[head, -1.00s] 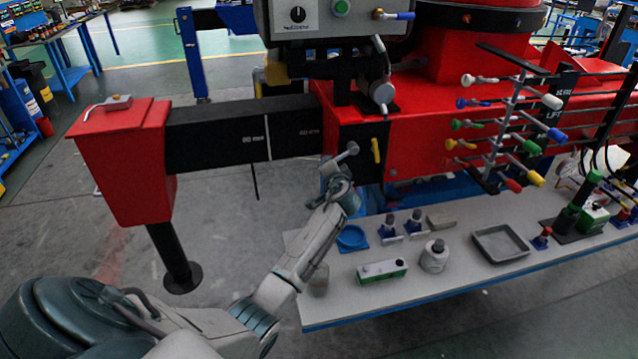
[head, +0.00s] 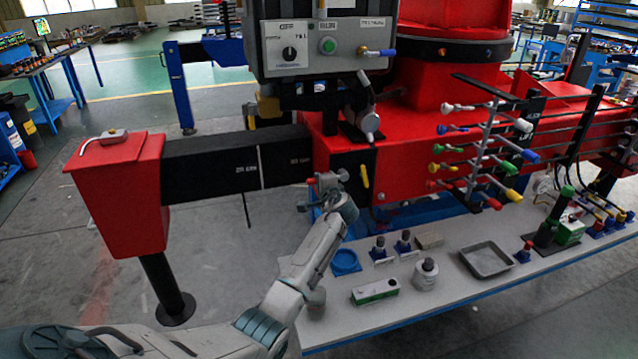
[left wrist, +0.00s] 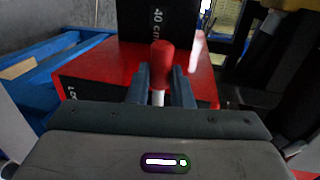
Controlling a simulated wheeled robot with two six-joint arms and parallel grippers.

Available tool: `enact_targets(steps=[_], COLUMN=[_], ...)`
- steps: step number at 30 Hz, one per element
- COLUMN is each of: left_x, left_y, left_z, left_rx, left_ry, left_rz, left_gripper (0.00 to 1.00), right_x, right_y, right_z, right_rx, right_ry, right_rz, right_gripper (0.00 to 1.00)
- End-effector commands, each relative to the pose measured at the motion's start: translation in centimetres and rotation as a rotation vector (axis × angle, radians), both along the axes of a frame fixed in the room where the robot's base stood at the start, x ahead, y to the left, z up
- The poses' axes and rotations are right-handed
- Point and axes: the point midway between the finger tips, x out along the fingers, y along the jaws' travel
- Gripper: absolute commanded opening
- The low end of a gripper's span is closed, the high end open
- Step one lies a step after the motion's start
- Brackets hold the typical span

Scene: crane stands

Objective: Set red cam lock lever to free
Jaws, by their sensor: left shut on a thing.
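The red cam lock lever shows in the left wrist view as a red knob (left wrist: 162,54) on a pale shaft. It stands between the two dark fingers of my left gripper (left wrist: 160,86), which is shut on it. In the head view my left gripper (head: 325,187) is at the end of the red outrigger housing, just below the black beam. A small red tip (head: 311,181) shows at its left side there. The gripper hides most of the lever and its mount in the head view. My right gripper is not in view.
The black outrigger beam (head: 235,161) runs left to a red end box (head: 120,195). A yellow handle (head: 365,176) is on the housing just right of the gripper. A grey control box (head: 320,45) stands above. A bench (head: 455,295) with several small items is below right.

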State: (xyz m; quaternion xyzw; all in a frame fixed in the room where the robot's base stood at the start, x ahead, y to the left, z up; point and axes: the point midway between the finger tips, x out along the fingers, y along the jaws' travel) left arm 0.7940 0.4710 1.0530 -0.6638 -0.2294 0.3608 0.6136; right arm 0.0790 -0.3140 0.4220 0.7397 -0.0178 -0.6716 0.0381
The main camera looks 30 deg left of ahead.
Motion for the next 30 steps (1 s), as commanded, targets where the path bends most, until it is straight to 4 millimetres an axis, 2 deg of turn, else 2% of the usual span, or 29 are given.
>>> enact_targets(steps=[8,9,12,23,30], left_x=[0.0,0.0,0.0,-0.2,-2.2], left_y=[0.0,0.0,0.0,-0.3,-2.7], left_z=[0.1,0.1,0.1,0.1,0.3], left_rx=[0.004,0.004,0.004,0.002,0.001], left_ry=[0.002,0.002,0.002,-0.001,-0.002], left_rz=[0.000,0.000,0.000,0.000,-0.002], left_gripper=[0.00,0.21,0.41,0.41,0.41], right_x=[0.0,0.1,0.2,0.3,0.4], right_y=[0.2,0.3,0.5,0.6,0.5], right_z=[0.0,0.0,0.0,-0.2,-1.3], right_rx=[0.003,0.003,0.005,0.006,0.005], right_ry=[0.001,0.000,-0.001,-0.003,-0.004], right_rz=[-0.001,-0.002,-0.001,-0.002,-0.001], right_gripper=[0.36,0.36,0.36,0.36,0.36])
